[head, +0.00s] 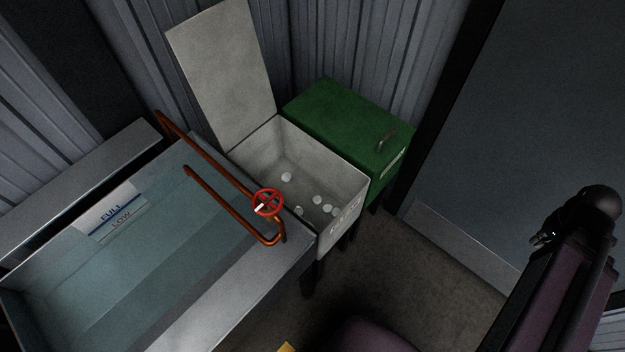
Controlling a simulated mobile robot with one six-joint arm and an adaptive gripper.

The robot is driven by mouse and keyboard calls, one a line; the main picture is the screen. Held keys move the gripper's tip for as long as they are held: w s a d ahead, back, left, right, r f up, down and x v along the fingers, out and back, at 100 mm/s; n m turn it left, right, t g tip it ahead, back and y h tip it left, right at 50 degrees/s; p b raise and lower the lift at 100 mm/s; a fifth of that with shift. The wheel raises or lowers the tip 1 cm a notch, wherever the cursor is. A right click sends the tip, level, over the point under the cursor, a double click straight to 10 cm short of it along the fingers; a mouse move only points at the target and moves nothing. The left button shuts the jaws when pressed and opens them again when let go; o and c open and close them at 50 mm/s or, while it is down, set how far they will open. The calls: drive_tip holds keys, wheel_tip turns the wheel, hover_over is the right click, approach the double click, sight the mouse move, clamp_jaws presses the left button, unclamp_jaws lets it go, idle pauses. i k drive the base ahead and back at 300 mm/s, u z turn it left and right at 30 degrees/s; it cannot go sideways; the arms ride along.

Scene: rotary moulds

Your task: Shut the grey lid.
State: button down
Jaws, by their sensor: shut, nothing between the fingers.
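The grey lid (225,75) stands open and upright at the back edge of a grey bin (342,172), leaning slightly back toward the corrugated wall. The bin is open at the top, with several small pale round pieces (318,200) on its floor. My gripper (541,239) shows only as a small dark tip beside my arm at the right. It is shut and empty, far from the lid, and most of it is hidden.
A green closed box (350,120) with a handle stands right of the bin. Left is a water tank (190,285) with an orange pipe (225,170) and red valve wheel (267,202) close to the bin's front left. Open floor (425,270) lies in front.

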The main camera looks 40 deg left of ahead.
sight(217, 49)
drive_tip(key=z, duration=0.85)
drive_tip(key=k, duration=0.1)
drive_tip(key=u, duration=2.35)
drive_tip(key=i, duration=0.45)
drive_tip(key=u, duration=0.35)
